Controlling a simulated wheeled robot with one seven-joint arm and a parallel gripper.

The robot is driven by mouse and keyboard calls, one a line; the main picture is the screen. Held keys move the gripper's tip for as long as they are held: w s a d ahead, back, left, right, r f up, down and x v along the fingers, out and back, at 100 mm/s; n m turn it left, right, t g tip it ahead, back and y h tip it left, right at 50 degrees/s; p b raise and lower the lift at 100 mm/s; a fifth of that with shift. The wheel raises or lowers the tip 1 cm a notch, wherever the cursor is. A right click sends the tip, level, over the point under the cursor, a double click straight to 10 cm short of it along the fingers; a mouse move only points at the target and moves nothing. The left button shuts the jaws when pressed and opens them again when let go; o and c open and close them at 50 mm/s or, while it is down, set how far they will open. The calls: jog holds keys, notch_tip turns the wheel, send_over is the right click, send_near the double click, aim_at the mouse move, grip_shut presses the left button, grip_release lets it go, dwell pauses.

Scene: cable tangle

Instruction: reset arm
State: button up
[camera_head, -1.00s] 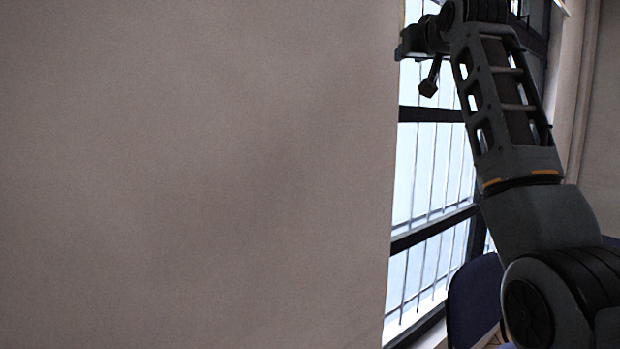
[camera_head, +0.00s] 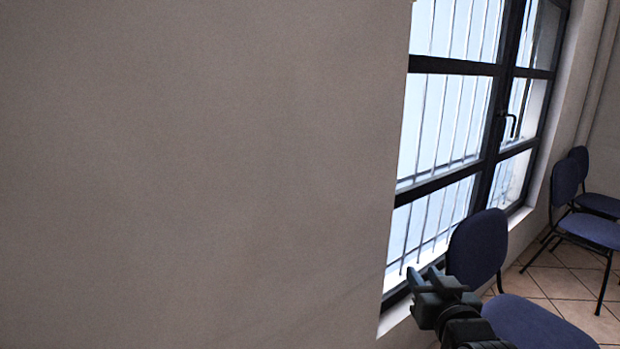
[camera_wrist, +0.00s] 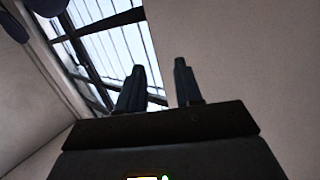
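My gripper (camera_head: 424,280) shows at the bottom right of the head view, low in front of the window and a blue chair. In the wrist view, the two dark fingers of my gripper (camera_wrist: 160,88) stand apart with a clear gap between them. Nothing is held between them. The rest of my arm is mostly below the lower edge of the head view. No cable shows in either view.
A plain wall (camera_head: 200,170) fills the left of the head view. A barred window (camera_head: 450,120) is right of it. Blue chairs (camera_head: 478,250) stand on the tiled floor (camera_head: 570,285) at right. No table shows.

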jog(key=s+f, duration=0.6)
jog(key=s, duration=0.7)
jog(key=s+f, duration=0.5)
jog(key=s, duration=0.8)
jog(key=s+r+g, duration=0.1)
jog(key=s+r, duration=0.3)
jog(key=s, duration=0.8)
jog(key=s+r, duration=0.4)
jog(key=s, duration=0.8)
jog(key=shift+s+g, duration=0.3)
jog(key=shift+g, duration=0.1)
